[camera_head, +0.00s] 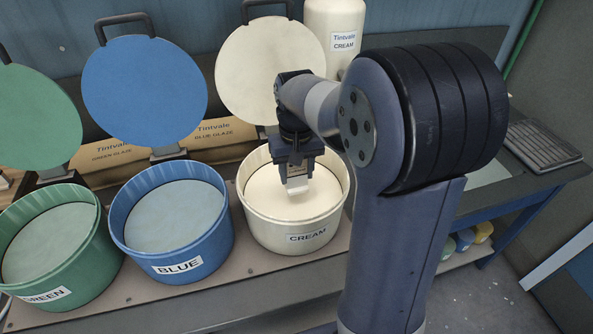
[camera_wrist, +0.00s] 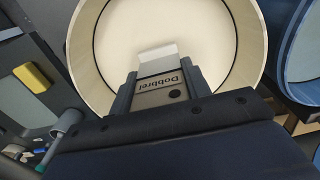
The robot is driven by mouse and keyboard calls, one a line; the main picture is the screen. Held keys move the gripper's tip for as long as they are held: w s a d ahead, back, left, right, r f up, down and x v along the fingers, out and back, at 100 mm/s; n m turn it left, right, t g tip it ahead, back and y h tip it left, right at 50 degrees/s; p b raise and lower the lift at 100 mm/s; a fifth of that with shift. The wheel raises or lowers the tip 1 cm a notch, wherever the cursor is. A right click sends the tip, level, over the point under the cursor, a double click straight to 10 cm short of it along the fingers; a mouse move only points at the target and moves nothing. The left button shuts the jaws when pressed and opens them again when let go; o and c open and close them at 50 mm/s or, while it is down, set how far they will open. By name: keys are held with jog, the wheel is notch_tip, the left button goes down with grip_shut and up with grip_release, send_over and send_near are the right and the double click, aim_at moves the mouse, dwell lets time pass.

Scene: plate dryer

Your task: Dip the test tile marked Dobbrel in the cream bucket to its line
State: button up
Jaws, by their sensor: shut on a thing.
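My gripper (camera_head: 296,172) is shut on the test tile (camera_head: 298,186) and holds it over the open cream bucket (camera_head: 262,228). In the wrist view, the tile (camera_wrist: 160,84) sits between the two fingers (camera_wrist: 160,94). It is grey, carries the word Dobbrel and a dark round spot, and has a pale far end. The cream bucket (camera_wrist: 254,40) surrounds it there, with smooth cream glaze inside. The tile's pale end points down at the glaze. I cannot tell whether it touches the surface, and I cannot make out a line.
The blue bucket (camera_head: 180,266) and green bucket (camera_head: 88,285) stand open to the left. The cream lid (camera_head: 262,70), blue lid (camera_head: 145,92) and green lid (camera_head: 35,115) are raised behind. A Tintvale cream container (camera_head: 335,20) stands at the back.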

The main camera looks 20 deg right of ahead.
jog(key=shift+r+p, duration=1.6)
jog(key=shift+r, duration=0.55)
jog(key=shift+s+f, duration=0.1)
dwell(0.3)
